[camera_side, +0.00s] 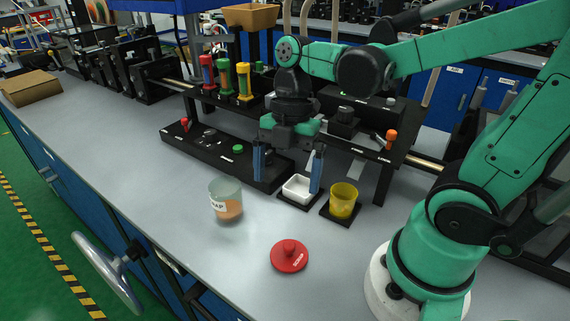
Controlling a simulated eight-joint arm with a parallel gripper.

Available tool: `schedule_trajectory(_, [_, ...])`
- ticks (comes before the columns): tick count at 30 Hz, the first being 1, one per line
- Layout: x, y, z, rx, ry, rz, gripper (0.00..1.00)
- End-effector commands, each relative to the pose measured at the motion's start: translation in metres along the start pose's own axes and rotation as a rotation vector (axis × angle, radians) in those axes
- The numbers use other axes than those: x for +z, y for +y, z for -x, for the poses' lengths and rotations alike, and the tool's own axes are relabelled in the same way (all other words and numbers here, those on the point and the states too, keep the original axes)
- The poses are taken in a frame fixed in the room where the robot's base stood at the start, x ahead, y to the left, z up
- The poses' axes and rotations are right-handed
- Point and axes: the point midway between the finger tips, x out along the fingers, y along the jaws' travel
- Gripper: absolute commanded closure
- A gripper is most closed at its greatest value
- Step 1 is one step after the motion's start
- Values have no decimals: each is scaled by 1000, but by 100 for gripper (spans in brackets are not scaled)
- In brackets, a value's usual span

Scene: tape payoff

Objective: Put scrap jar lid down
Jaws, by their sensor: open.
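The red scrap jar lid (289,256) lies flat on the grey bench, knob up, with lettering on its top. The clear scrap jar (225,200) stands uncovered to the left of the lid and farther back, with some orange material inside. My gripper (287,182) is open and empty, its two blue fingers pointing down. In the picture it is above and behind the lid, apart from it, in front of the black fixture. The fingers overlap the area of the white tray, and I cannot tell their exact height.
A black panel (215,150) with knobs and a raised black shelf with coloured bottles (225,78) stand behind.

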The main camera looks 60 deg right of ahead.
Motion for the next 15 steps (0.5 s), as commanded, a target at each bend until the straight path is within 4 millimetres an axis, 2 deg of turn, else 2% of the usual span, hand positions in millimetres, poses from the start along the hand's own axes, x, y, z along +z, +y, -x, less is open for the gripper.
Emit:
schedule_trajectory(5, [6,9,2,253,-89,-609,0])
schedule_trajectory(9, [11,17,8,493,-28,-1066,0])
schedule_trajectory(12, [13,23,14,634,71,-1320,0])
schedule_trajectory(15, [14,27,18,729,173,-1493,0])
